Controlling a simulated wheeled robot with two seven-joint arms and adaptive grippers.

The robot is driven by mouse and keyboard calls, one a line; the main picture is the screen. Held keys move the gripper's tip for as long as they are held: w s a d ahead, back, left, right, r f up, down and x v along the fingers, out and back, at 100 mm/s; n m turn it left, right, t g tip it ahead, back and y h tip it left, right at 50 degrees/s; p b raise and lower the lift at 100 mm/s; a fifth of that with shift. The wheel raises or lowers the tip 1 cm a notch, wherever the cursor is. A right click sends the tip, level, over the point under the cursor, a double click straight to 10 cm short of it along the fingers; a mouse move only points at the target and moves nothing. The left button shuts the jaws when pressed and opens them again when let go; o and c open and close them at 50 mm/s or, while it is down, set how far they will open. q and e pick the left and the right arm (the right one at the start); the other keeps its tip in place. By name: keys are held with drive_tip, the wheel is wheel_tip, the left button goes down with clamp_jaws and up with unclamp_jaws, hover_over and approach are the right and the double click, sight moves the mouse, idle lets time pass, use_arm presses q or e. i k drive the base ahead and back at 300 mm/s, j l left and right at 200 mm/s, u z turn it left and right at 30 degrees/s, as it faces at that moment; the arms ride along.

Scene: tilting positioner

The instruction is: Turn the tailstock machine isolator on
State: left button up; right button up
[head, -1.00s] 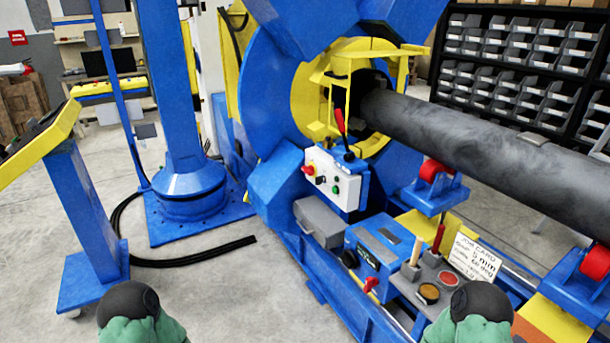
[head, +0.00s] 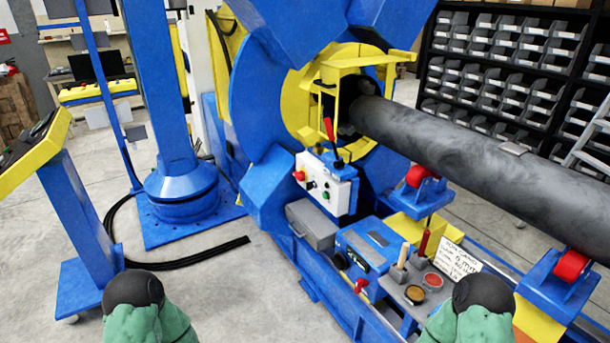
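A white control box (head: 325,184) is mounted on the blue machine, below the yellow ring around the dark pipe. A red rotary knob (head: 299,175) sits at its left edge, with a small black switch and a green button beside it. I cannot tell which way the knob points. A red-handled lever (head: 329,130) stands above the box. No label naming a tailstock isolator is readable. Two green and black rounded parts of my arms show at the bottom edge; no gripper fingers are visible, and both arms are well short of the box.
A blue unit (head: 367,247) and a grey tray (head: 418,285) with tins and brushes sit on the machine's near side. A yellow-topped console (head: 40,150) stands at left. Black cables (head: 190,262) lie on the floor. Open floor (head: 240,305) lies between console and machine.

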sight(300, 175)
drive_tip(key=i+j+z, duration=0.1)
drive_tip(key=i+z, duration=0.2)
drive_tip(key=z, duration=0.15)
drive_tip(key=i+j+z, duration=0.2)
drive_tip(key=z, duration=0.2)
drive_tip(key=i, duration=0.05)
